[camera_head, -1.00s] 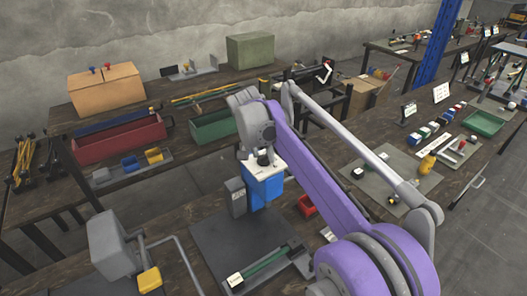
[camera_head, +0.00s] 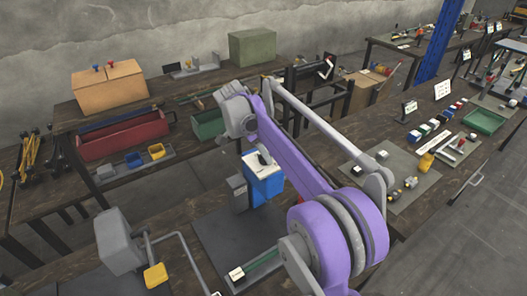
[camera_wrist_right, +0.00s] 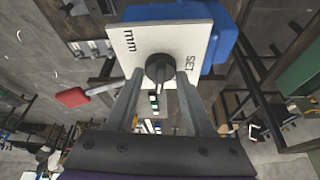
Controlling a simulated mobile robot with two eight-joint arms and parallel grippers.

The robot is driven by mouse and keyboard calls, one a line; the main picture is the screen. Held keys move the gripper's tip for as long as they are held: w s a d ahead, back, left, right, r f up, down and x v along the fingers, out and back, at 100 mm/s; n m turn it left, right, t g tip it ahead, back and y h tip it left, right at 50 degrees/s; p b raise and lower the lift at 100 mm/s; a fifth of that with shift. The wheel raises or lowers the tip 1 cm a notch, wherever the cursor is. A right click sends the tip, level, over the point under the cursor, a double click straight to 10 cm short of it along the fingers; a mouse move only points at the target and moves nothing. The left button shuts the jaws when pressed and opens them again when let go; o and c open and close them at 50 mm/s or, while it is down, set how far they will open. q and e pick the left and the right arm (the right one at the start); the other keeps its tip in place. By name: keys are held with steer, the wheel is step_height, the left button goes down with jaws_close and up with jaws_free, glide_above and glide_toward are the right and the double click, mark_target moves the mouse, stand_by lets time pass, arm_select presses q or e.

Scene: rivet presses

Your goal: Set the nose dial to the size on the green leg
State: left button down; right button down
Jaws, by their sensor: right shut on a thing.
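The blue press head (camera_head: 263,188) stands in the middle of the head view, its pale top plate (camera_head: 250,160) partly covered by my right arm. In the right wrist view the white dial plate (camera_wrist_right: 125,40) carries the marks "mm" and "SET", and no size numbers can be read. The dark round nose dial (camera_wrist_right: 158,70) sits between the two fingers of my right gripper (camera_wrist_right: 159,78), which is shut on it. A green bar (camera_head: 262,262), perhaps the green leg, lies on the dark base with a white label (camera_head: 237,273), too small to read. My left gripper is out of view.
A grey machine with a yellow block (camera_head: 155,275) stands at front left. A red bin (camera_head: 125,137) and a green bin (camera_head: 208,124) sit on the back bench. A grey mat (camera_head: 400,175) with small parts lies to the right.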

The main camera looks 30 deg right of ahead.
stand_by(0.5)
steer(key=shift+c, duration=1.4)
jaws_free()
steer(key=shift+r, duration=0.1)
steer(key=v, duration=1)
steer(key=shift+r+p, duration=0.3)
steer(key=shift+r, duration=0.05)
steer(key=shift+a, duration=0.15)
